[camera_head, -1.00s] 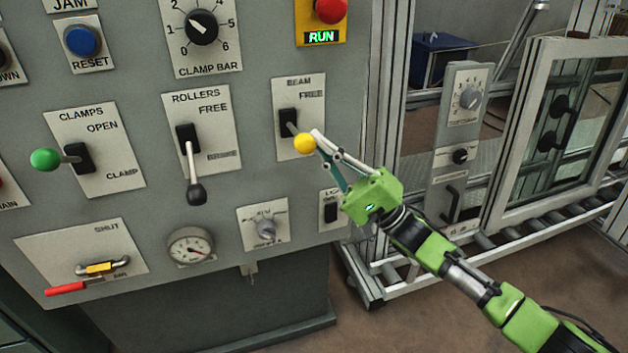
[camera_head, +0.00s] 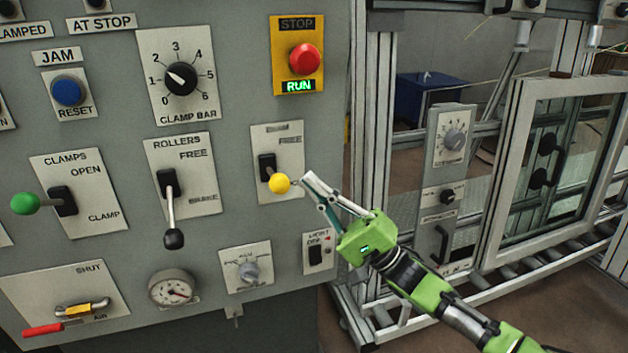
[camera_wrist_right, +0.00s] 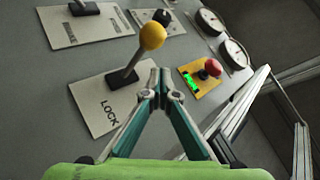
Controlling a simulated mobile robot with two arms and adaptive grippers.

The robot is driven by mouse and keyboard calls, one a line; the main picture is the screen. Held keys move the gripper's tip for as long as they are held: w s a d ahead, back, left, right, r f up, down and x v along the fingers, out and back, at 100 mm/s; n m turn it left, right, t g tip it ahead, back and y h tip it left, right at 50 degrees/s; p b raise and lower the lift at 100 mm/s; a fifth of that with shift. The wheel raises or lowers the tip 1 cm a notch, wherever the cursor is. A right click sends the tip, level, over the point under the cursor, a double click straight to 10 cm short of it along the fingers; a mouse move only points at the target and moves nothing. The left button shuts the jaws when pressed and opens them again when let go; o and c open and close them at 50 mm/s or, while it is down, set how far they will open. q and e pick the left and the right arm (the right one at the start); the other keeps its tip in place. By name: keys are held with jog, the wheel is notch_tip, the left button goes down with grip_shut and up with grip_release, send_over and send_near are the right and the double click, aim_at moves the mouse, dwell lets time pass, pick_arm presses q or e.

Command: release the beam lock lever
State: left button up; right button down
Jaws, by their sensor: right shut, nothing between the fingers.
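The beam lever is a short lever with a yellow knob (camera_head: 280,183) in a black slot, on a pale plate (camera_head: 291,139) marked FREE at its top. In the head view the knob sits low and right of the slot. The right wrist view shows the yellow knob (camera_wrist_right: 152,36) beyond the fingertips, and the word LOCK on the plate (camera_wrist_right: 88,95). My right gripper (camera_head: 306,178) is shut and empty, its tips just right of the knob with a small gap in the head view; it also shows in the wrist view (camera_wrist_right: 160,88). My left gripper is out of view.
The rollers lever (camera_head: 173,238) and the green-knobbed clamps lever (camera_head: 26,203) are to the left. A red stop button (camera_head: 305,59) is above, and a light switch (camera_head: 316,255) below.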

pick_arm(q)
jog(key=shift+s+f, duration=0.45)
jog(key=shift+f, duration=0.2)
pick_arm(e)
jog(key=s+d+f, duration=0.1)
jog(key=s+d, duration=0.4)
jog(key=d, duration=0.3)
jog(key=shift+s+f, duration=0.25)
